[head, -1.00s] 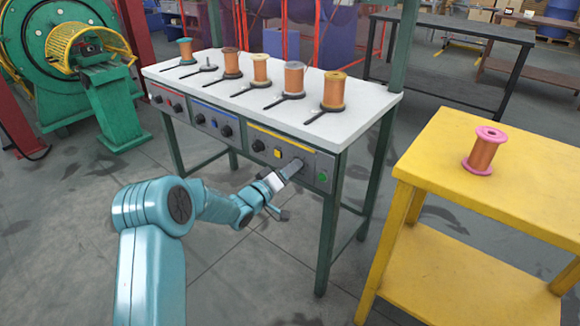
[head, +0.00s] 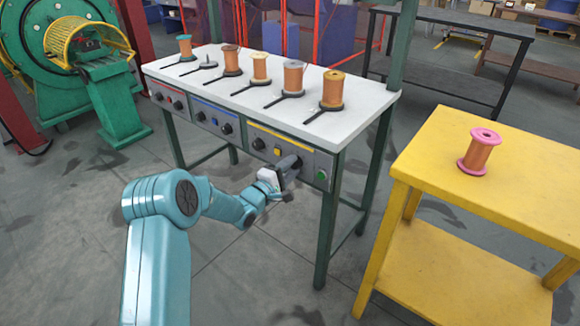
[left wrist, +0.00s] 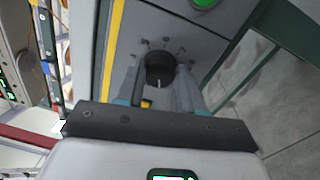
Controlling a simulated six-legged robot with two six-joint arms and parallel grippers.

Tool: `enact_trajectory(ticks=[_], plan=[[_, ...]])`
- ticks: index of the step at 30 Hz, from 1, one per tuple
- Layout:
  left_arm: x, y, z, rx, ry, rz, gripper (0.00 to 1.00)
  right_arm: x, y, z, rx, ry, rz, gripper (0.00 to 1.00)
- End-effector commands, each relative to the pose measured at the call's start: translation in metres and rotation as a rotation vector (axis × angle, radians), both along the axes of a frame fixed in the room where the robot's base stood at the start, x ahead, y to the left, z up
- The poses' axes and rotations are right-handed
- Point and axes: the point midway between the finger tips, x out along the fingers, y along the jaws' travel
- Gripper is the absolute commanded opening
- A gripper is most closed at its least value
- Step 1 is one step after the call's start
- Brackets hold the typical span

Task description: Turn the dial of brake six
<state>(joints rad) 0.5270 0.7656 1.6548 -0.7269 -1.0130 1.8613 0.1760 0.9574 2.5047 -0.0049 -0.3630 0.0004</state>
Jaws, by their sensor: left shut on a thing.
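The rightmost dial of the bench front, which I take as brake six's dial (left wrist: 160,68), is a black round knob with a white pointer line, on a grey panel under a yellow stripe. My left gripper (left wrist: 163,72) has its two fingers on either side of this dial, shut on it. My right gripper is not in view.
A green button (head: 321,175) is right of the dial and a yellow button (head: 277,151) is left of it. The white bench top (head: 225,90) carries several spools on black holders. A yellow table (head: 510,170) with a pink-flanged spool (head: 479,152) stands at the right.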

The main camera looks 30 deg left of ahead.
Motion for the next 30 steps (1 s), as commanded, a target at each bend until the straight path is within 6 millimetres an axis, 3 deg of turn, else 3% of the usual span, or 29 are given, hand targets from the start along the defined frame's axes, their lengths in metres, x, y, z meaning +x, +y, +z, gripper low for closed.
enact_trajectory(ticks=[10, 26, 27, 29, 30], plan=[[-0.0007, -0.0003, -0.0015, -0.136, 0.014, 0.000, 0.06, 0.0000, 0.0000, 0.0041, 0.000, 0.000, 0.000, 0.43], [-0.0006, -0.0003, -0.0020, -0.160, 0.017, 0.000, 0.06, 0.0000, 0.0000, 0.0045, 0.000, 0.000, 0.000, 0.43], [-0.0006, -0.0003, -0.0020, -0.160, 0.017, 0.000, 0.40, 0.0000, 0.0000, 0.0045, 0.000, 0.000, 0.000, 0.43], [-0.0006, -0.0003, -0.0019, -0.159, 0.017, 0.000, 0.60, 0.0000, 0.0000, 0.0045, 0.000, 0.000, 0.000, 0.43], [-0.0005, -0.0003, -0.0016, -0.159, 0.016, 0.000, 0.62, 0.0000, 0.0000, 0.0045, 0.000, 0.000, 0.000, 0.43]])
